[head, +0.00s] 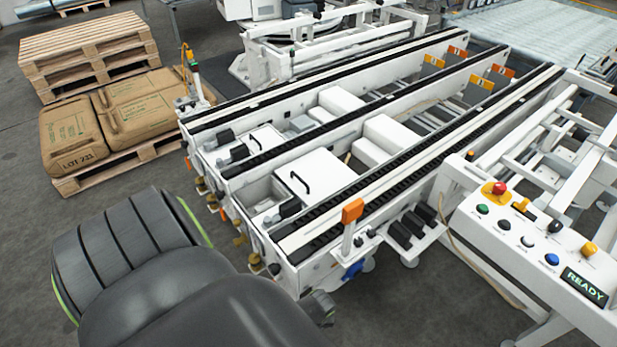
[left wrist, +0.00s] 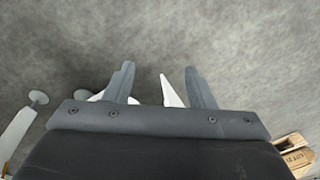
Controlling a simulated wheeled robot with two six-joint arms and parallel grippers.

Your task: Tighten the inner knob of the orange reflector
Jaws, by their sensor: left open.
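The orange reflector (head: 352,211) stands on a short white post at the near end of the conveyor. Small dark knobs (head: 366,235) sit at the post's base; I cannot tell clearly which is the inner one. My left arm fills the lower left of the head view, and its gripper fingers are not clearly seen there. In the left wrist view my left gripper (left wrist: 160,72) is open and empty, its two grey fingers spread over grey floor. No reflector or knob can be made out there. My right gripper is not in view.
A control panel (head: 532,238) with a red emergency button and a READY display stands at the right. A blue knob (head: 352,270) is below the reflector. Brown sacks (head: 135,110) lie on a pallet (head: 112,174) at the left. The floor before the conveyor is open.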

